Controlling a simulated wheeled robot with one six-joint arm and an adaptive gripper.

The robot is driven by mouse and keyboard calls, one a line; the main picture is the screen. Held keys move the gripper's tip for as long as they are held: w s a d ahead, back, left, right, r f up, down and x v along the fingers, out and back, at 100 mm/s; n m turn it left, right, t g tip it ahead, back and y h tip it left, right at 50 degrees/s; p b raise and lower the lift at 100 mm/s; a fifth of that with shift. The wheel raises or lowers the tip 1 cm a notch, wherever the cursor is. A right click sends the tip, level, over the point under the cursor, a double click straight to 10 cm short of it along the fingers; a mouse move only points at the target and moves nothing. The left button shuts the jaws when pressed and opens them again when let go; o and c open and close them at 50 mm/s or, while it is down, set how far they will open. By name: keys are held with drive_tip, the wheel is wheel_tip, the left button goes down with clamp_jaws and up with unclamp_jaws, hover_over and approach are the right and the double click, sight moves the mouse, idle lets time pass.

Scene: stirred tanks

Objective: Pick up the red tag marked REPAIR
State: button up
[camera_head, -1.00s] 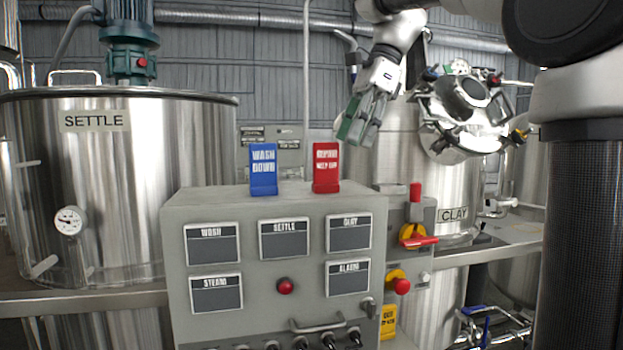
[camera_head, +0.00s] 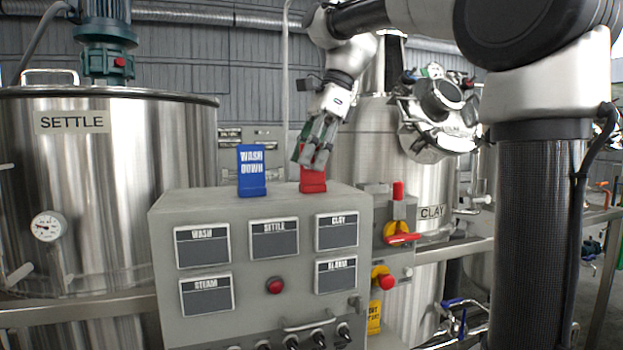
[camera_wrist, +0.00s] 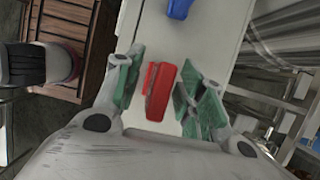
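The red tag (camera_head: 312,181) stands on top of the grey control cabinet (camera_head: 210,205), to the right of the blue WASH DOWN tag (camera_head: 251,171). My gripper (camera_head: 308,163) is over the red tag and covers its upper part and lettering in the head view. In the wrist view the red tag (camera_wrist: 159,92) lies between my open gripper's green-padded fingers (camera_wrist: 157,100). A gap shows on the left side, and the right finger is very near it; I cannot tell whether it touches. The blue tag (camera_wrist: 179,8) shows at the top edge.
A steel tank marked SETTLE (camera_head: 130,190) stands at the left, and one marked CLAY (camera_head: 405,170) behind at the right. A red and yellow switch (camera_head: 402,236) sits beside the cabinet. A slatted wooden crate (camera_wrist: 75,45) shows in the wrist view.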

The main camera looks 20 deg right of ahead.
drive_tip(key=shift+x, duration=1.3)
clamp_jaws()
drive_tip(key=shift+d, duration=0.1)
